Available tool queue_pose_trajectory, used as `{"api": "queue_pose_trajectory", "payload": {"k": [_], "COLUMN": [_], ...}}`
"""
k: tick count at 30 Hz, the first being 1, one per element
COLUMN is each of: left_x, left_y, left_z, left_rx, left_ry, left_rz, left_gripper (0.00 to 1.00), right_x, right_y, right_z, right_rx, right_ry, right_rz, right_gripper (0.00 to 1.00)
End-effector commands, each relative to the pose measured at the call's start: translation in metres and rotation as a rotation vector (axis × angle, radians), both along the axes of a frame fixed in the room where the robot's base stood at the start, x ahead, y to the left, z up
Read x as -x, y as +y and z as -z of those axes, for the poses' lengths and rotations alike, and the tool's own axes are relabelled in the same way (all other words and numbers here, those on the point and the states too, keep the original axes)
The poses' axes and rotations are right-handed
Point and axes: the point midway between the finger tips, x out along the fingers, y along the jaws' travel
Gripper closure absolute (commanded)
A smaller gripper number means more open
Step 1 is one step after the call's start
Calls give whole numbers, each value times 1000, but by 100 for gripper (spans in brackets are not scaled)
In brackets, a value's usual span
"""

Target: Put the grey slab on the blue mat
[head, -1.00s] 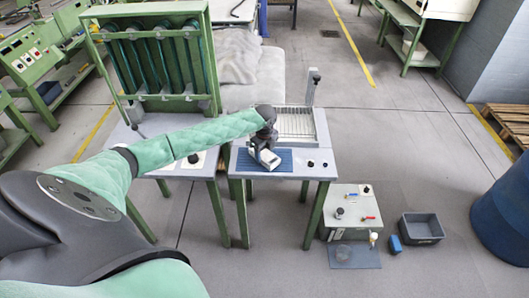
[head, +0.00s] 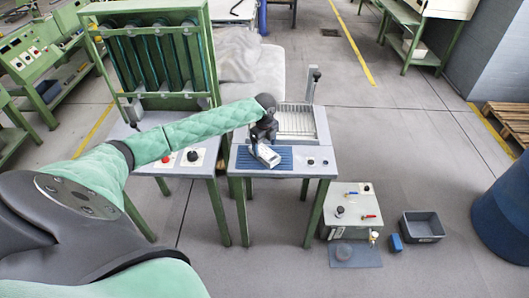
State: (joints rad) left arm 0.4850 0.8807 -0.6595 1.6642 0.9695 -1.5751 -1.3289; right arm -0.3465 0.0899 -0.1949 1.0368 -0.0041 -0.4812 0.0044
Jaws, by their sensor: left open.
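The blue mat (head: 285,161) is ribbed and lies on the front of the grey-topped table. A small pale grey block (head: 268,156), which looks like the grey slab, is over the mat's left half, tilted in the picture. I cannot tell whether it rests flat on the mat. My left gripper (head: 260,147) is open, pointing down at the block from above and hiding its far end. I cannot tell whether the fingers touch it. My right gripper is out of view.
A white ribbed tray (head: 296,122) stands behind the mat, with an upright post (head: 313,85) beside it. A green rack (head: 155,55) stands at left. A grey bin (head: 422,227) is on the floor.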

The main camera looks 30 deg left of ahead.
Motion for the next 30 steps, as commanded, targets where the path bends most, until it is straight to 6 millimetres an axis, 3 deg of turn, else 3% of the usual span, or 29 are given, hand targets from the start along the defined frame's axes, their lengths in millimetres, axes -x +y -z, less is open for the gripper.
{"api": "queue_pose_trajectory", "payload": {"k": [9,15,30], "left_x": [-1,-1,0], "left_y": [0,0,0], "left_z": [-58,-80,-86], "left_rx": [-1,0,0], "left_ry": [-2,0,0], "left_rz": [1,-1,-1], "left_gripper": [26,26,26], "right_x": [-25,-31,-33], "right_y": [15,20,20], "right_z": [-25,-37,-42], "right_rx": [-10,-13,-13], "right_ry": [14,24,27], "right_rz": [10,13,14], "right_gripper": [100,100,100]}}
